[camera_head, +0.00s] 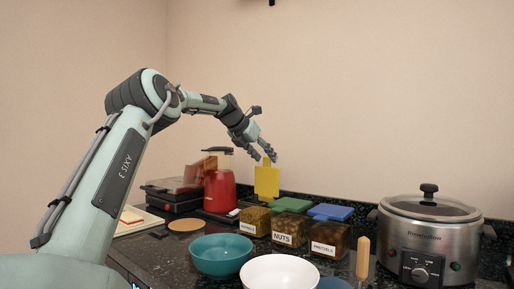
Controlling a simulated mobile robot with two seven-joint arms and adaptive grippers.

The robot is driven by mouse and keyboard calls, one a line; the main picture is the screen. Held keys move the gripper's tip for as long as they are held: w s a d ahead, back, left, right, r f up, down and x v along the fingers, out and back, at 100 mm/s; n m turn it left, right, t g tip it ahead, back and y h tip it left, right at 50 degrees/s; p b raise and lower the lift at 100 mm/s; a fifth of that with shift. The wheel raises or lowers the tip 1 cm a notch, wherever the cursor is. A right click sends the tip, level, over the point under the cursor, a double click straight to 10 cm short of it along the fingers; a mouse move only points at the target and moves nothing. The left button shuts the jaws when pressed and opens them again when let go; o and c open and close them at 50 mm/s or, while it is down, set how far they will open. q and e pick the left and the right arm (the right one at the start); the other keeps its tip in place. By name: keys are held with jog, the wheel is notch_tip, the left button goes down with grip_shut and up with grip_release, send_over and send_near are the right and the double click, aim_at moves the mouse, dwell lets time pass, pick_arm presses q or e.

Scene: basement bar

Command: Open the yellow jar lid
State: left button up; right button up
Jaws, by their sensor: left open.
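The yellow lid (267,181) stands upright at the back of the leftmost jar (256,221), which has a label on its front and brownish contents. My left gripper (264,156) is open, with its fingers pointing down just above the top edge of the yellow lid. I cannot tell whether a fingertip touches the lid. My right gripper is out of view.
The green-lidded jar (283,228) and blue-lidded jar (329,238) stand to the right, lids down. A teal bowl (221,258) and white bowl (280,272) are in front. A red kettle (219,190) is left, a slow cooker (428,240) right.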

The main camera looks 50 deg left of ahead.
pick_arm(q)
jog(key=v, duration=1.1)
jog(key=shift+s+r, duration=0.2)
jog(key=shift+w, duration=0.1)
